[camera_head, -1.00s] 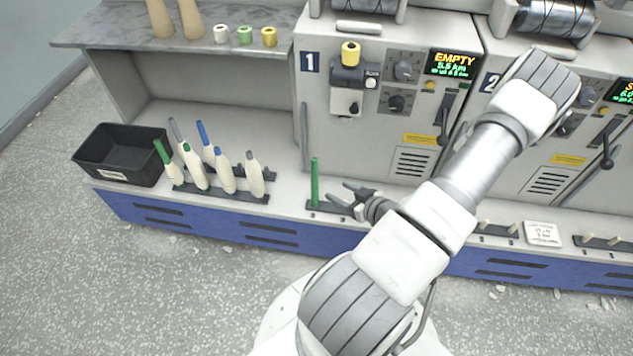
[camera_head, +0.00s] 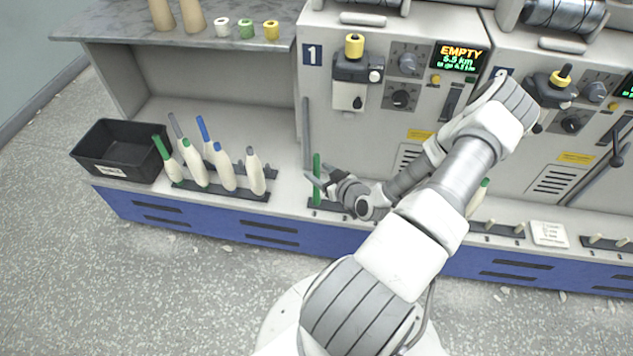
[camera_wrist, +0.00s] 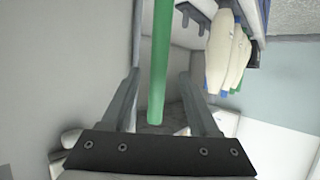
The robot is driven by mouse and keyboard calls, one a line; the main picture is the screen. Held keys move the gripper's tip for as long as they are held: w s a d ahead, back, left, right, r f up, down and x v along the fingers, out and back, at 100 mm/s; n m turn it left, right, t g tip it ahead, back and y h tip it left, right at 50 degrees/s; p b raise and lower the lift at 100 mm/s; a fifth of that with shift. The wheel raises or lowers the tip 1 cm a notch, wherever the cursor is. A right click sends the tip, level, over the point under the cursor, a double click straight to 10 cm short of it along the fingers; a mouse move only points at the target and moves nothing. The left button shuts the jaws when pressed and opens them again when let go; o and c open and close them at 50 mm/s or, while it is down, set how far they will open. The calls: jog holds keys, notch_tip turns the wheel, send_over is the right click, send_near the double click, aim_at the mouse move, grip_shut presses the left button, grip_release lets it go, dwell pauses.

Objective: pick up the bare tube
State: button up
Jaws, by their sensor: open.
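The bare green tube (camera_head: 317,183) stands upright on a dark peg strip (camera_head: 328,206) in front of machine 1. It has no yarn on it. My gripper (camera_head: 321,178) is open at the tube, with its fingers reaching to the left. In the wrist view the tube (camera_wrist: 160,60) shows between the two open fingers of my gripper (camera_wrist: 158,90), and I see clear space on both sides of it. I cannot tell how deep between the fingers it sits.
Several wound bobbins (camera_head: 226,172) stand on a rack to the left, beside a black bin (camera_head: 118,150). Machine 1 (camera_head: 335,120) rises close behind the tube. A green-tipped bobbin (camera_head: 477,197) shows behind my arm. A white card (camera_head: 548,234) lies at the right.

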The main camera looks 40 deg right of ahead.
jog(key=b+x, duration=0.1)
jog(key=x, duration=0.4)
jog(key=shift+w+d+r+b, duration=0.1)
jog(key=shift+b, duration=0.2)
grip_shut()
